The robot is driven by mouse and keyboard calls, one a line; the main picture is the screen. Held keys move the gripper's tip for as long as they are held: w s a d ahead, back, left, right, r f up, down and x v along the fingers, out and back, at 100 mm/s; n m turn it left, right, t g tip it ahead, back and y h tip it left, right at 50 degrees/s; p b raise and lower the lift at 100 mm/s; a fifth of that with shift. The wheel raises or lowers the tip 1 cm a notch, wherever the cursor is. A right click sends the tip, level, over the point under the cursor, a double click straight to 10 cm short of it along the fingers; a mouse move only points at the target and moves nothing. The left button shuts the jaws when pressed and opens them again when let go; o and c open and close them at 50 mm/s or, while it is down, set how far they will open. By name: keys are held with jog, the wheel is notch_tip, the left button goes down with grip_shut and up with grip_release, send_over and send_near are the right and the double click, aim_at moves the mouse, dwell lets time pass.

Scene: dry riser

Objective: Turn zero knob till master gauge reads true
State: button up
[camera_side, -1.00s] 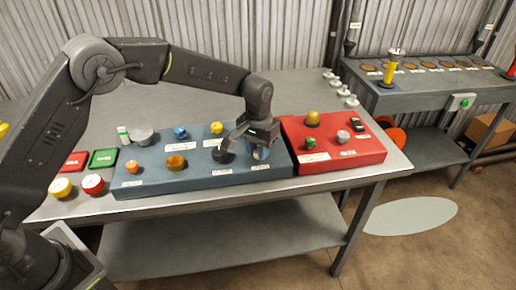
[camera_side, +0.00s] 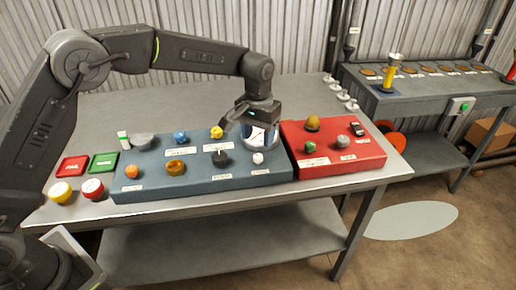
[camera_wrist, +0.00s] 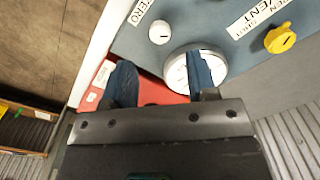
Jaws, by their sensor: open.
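The zero knob is a small white knob (camera_side: 258,158) at the front right of the blue panel (camera_side: 205,186). In the wrist view the white knob (camera_wrist: 160,32) sits beside a label reading ZERO. The master gauge, a round white dial (camera_wrist: 178,72), stands just beyond it, partly covered by one finger; its reading is not legible. In the side view the gauge (camera_side: 262,136) shows just under my gripper. My gripper (camera_wrist: 161,80) is open and empty, above the panel and apart from the zero knob.
A yellow knob (camera_side: 216,132), a black knob (camera_side: 221,159) and other coloured knobs share the blue panel. A red panel (camera_side: 340,158) with more knobs stands close on the right. Red and green trays (camera_side: 103,160) lie at left.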

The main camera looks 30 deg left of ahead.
aim_at(258, 156)
notch_tip(258, 156, up, 8)
jog(key=shift+f, duration=0.25)
jog(key=s+a+r+t, duration=0.1)
jog(key=s+a+r, duration=0.35)
jog(key=s, duration=0.25)
jog(key=s+a+r+t, duration=0.2)
jog(key=s+a+r, duration=0.1)
jog(key=s+r, duration=0.3)
jog(key=s+a+f+t, duration=0.1)
jog(key=s+f, duration=0.2)
jog(key=s, duration=0.6)
jog(key=s+a+f+t, duration=0.1)
jog(key=s+a+f, duration=0.1)
jog(key=s, duration=0.7)
jog(key=shift+s+a+f+m+t, duration=0.3)
jog(key=shift+s+f+m, duration=0.1)
jog(key=shift+f, duration=0.1)
